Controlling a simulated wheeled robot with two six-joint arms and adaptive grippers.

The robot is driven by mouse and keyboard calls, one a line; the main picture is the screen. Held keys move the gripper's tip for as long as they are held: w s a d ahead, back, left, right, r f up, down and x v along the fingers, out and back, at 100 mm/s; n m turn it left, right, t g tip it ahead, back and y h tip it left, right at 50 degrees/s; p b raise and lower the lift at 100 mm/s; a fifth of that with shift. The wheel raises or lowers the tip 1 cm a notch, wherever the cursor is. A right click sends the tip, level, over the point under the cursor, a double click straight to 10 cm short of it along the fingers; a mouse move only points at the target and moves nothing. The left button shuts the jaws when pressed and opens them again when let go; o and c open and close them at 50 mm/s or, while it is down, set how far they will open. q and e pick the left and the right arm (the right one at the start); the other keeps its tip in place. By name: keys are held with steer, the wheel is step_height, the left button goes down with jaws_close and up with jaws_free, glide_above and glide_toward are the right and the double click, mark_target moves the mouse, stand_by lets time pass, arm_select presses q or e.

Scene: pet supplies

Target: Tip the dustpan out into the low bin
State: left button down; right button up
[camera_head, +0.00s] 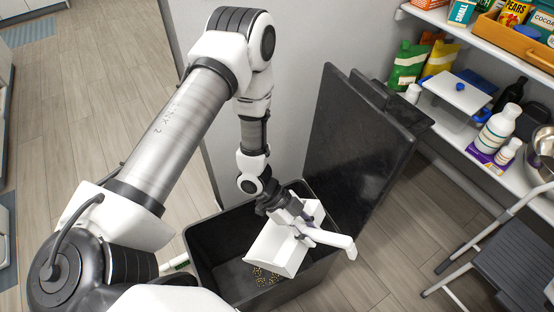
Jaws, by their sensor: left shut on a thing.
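My left gripper (299,222) is shut on the white dustpan (270,251) near its handle (334,239). It holds the dustpan over the open mouth of the low dark bin (208,274). The dustpan is tilted, with its wide edge towards the lower left and its handle to the right. Small tan bits (263,276) show below the dustpan edge, inside the bin; I cannot tell whether they are falling or lying on the bottom. The bin's dark lid (358,135) stands open behind it. My right gripper is not in view.
White shelves with bottles (497,128), bags (408,66) and a steel bowl (541,143) stand at the right. A step stool (509,262) is at the lower right. Wooden floor (103,75) is clear at the upper left.

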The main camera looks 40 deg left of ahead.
mark_target(319, 233)
arm_select(q)
steer(key=d+f+y, duration=0.3)
steer(key=f, duration=0.1)
steer(key=r+p, duration=0.4)
steer(key=r, duration=0.1)
steer(key=shift+w+r, duration=0.2)
steer(key=shift+r, duration=0.15)
steer(key=shift+f, duration=0.25)
